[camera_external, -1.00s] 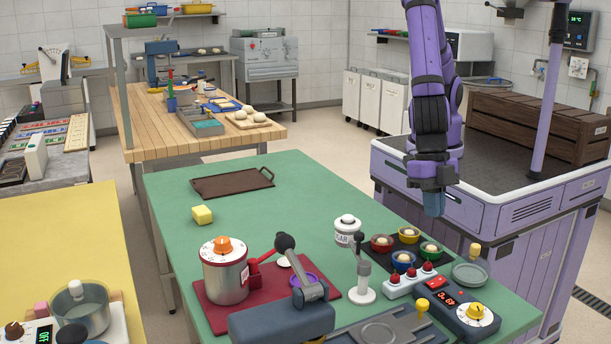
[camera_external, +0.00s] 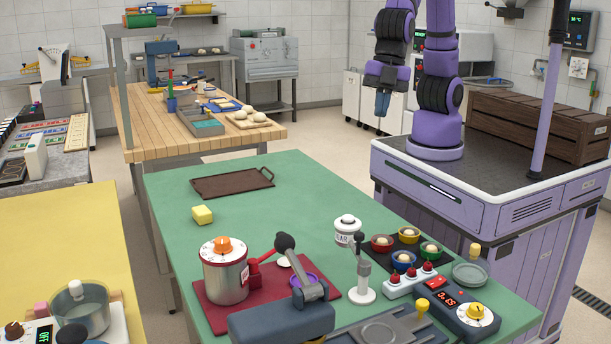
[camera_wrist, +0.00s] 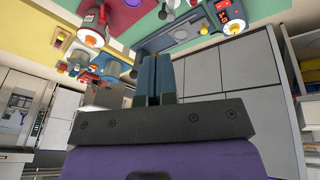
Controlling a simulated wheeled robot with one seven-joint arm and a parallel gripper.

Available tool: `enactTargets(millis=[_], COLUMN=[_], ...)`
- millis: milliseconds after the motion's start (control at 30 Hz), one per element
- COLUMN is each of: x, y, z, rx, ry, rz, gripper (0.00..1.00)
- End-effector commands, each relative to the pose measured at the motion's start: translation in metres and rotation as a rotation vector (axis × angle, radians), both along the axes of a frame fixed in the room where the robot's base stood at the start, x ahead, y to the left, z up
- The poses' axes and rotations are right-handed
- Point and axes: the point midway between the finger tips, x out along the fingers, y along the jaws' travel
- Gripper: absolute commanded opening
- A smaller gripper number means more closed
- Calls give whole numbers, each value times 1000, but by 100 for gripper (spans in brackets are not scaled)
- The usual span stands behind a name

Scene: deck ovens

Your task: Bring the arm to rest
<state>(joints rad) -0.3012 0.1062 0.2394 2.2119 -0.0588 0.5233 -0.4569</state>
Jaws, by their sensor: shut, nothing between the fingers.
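My gripper (camera_external: 382,103) hangs in the air at the upper right of the external view, pointing down. It is beyond the far right end of the green table (camera_external: 300,215) and to the left of my arm's base. Its blue fingers lie together with nothing between them. In the wrist view the closed fingers of my gripper (camera_wrist: 158,80) show in the middle, above the dark hand and the purple link. The gripper touches nothing that I can see.
White bins (camera_external: 368,98) stand behind my gripper. A wooden crate (camera_external: 540,125) sits on the purple base.

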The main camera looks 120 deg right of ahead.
Motion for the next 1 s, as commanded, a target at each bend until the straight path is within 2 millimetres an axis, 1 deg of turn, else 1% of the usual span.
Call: enactTargets(millis=[33,200,367,500,600,800,900,1000], x=[-4,-26,-53,-82,-105,-155,-177,-194], y=[-17,-68,-113,-148,-170,-208,-221,-230], z=[14,51,80,99,110,123,126,126], rx=[2,15,37,65,92,153,184,210], ry=[-14,-35,-54,-69,-80,-94,-99,-101], rz=[-49,-218,-376,-514,-612,-800,-881,-942], gripper=[0,0,0,0,0,0,0,0])
